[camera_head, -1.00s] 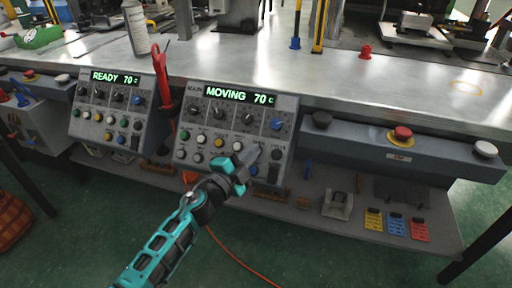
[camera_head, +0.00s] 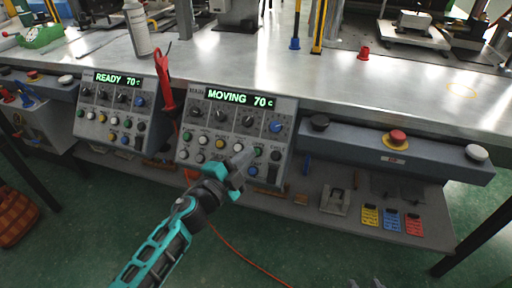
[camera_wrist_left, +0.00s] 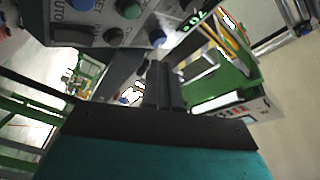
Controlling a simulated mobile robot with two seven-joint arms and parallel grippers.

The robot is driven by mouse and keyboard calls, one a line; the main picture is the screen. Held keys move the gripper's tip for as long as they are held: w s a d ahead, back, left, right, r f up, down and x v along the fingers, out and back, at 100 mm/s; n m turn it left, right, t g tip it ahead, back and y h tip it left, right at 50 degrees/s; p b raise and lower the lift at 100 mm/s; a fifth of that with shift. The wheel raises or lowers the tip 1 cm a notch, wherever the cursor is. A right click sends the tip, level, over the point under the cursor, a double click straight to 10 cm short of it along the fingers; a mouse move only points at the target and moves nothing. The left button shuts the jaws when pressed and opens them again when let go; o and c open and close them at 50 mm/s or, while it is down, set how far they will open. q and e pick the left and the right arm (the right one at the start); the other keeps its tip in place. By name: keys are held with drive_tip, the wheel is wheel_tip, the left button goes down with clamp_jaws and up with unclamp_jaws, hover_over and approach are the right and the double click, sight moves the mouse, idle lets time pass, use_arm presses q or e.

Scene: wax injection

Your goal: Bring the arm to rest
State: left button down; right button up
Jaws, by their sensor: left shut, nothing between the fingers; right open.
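My left gripper (camera_head: 243,158) is shut and empty, just in front of the lower right part of the grey control panel (camera_head: 186,143) whose display (camera_head: 240,98) reads MOVING 70 c. In the head view its dark fingertips overlap the button rows beside a green button (camera_head: 257,150); I cannot tell whether they touch. In the left wrist view the closed fingers (camera_wrist_left: 163,85) point past the panel's buttons (camera_wrist_left: 130,8), apart from them. My right gripper (camera_head: 366,283) shows only as grey tips at the bottom edge, apart from each other.
A second panel (camera_head: 117,78) to the left reads READY 70 c. A metal worktop (camera_head: 330,85) runs behind, with a bottle (camera_head: 138,30) on it. A red button (camera_head: 397,137) sits on the front bar. Coloured tags (camera_head: 391,220) lie on the lower shelf. Green floor is open in front.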

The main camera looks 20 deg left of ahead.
idle(0.7)
use_arm(q)
drive_tip(key=s+f+n+g+y+p, duration=0.2)
drive_tip(key=s+n+p, duration=0.3)
drive_tip(key=s, duration=0.6)
drive_tip(key=s+a+f+n+g+y+p, duration=0.1)
drive_tip(key=s+n+g+p, duration=0.3)
drive_tip(key=s+n, duration=0.5)
drive_tip(key=shift+s+a+f+g+y+p, duration=0.2)
drive_tip(key=shift+s+f+g+y+p, duration=0.2)
drive_tip(key=shift+s+f+p, duration=0.35)
use_arm(e)
drive_tip(key=s+d+r, duration=0.1)
drive_tip(key=d+r, duration=0.2)
drive_tip(key=r, duration=0.3)
drive_tip(key=shift+s+h, duration=0.2)
drive_tip(key=shift+h, duration=0.2)
drive_tip(key=shift+s+a, duration=0.1)
